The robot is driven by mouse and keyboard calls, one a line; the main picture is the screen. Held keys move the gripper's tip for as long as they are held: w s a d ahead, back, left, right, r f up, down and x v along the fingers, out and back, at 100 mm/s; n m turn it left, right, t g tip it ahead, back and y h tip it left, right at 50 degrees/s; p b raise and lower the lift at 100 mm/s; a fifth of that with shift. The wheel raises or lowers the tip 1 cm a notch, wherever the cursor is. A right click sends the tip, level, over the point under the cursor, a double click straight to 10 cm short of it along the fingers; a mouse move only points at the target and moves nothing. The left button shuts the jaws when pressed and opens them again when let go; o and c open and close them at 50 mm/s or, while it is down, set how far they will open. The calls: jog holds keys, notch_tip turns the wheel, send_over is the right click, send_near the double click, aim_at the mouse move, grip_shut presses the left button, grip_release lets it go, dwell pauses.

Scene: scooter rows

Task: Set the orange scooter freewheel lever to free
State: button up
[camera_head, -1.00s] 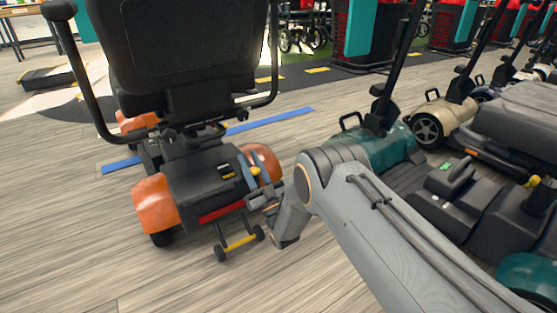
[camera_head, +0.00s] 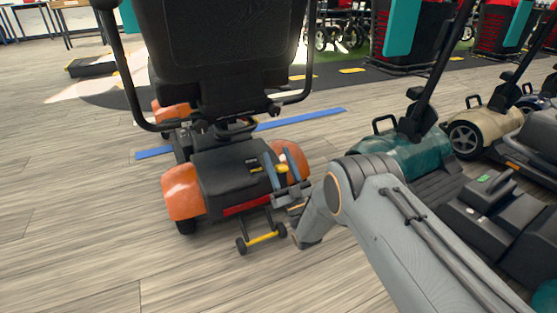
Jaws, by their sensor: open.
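The orange scooter (camera_head: 183,192) stands left of centre with its rear toward me. It has orange fenders, a black rear cover, a red rear strip and a black seat. A small yellow knob, apparently the freewheel lever (camera_head: 281,168), shows at the right of the rear cover, beside the right fender. My gripper (camera_head: 279,169) is at the scooter's rear right, with blue-grey fingers open. The yellow knob appears between or just behind the fingers. I cannot tell whether they touch it. The lever's base and exact setting are hidden by the gripper.
A yellow-barred anti-tip wheel pair (camera_head: 262,238) sticks out behind the scooter, close below my gripper. A teal scooter (camera_head: 425,150) stands to the right, and a beige one (camera_head: 492,128) beyond it. The floor at left and front is clear. A blue floor line (camera_head: 300,118) runs ahead.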

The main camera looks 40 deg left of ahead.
aim_at(284, 172)
jog(key=p+v, duration=0.3)
jog(key=v, duration=0.4)
jog(key=shift+d+f, duration=0.25)
jog(key=shift+d, duration=0.05)
